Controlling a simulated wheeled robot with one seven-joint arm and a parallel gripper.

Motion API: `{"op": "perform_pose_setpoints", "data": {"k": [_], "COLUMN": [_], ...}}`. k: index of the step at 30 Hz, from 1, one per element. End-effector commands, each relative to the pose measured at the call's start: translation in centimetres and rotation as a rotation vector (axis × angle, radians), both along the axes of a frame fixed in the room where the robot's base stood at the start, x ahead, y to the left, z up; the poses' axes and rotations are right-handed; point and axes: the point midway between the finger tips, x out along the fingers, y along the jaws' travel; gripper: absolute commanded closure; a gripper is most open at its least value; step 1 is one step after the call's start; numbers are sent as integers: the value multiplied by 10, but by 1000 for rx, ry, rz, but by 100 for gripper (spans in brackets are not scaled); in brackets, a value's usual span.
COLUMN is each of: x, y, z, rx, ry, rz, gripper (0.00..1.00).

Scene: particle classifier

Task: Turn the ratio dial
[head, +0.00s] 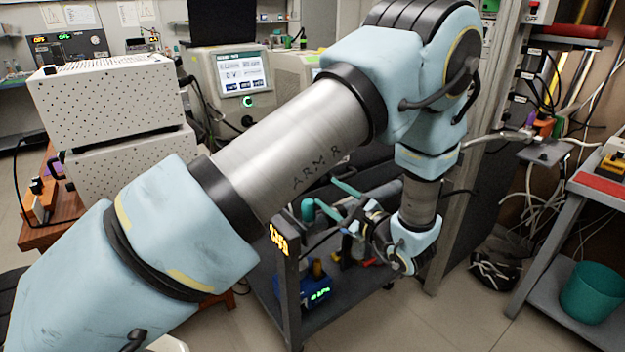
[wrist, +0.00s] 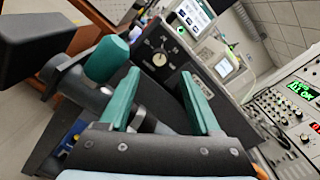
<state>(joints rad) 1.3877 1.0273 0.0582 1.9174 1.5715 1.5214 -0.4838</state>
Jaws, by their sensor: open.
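In the head view my gripper (head: 337,198) is small and low, above the dark cart. I cannot make out this dial in the head view, where my arm covers much of the middle.
A teal cylinder (wrist: 107,58) stands left of my fingers in the wrist view. A unit with a lit screen (head: 240,72) stands behind my arm. A dark cart (head: 285,295) is below. A teal bin (head: 594,290) is at right. Floor shows between.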

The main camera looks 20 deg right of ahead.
Motion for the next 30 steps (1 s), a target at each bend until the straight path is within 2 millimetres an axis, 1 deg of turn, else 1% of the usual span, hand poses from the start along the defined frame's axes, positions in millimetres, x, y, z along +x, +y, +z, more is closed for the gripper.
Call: {"op": "perform_pose_setpoints", "data": {"k": [1,3,6,10,15,23,24,30], "x": [11,24,40,57,67,68,68,68], "y": [4,6,9,13,14,14,14,14], "z": [3,3,3,2,1,0,0,0], "rx": [2,3,2,2,1,1,1,1], "ry": [0,1,1,1,0,1,1,1], "rz": [4,4,3,2,0,-1,-1,-1], "gripper": [36,36,36,36,36,36,37,59]}}
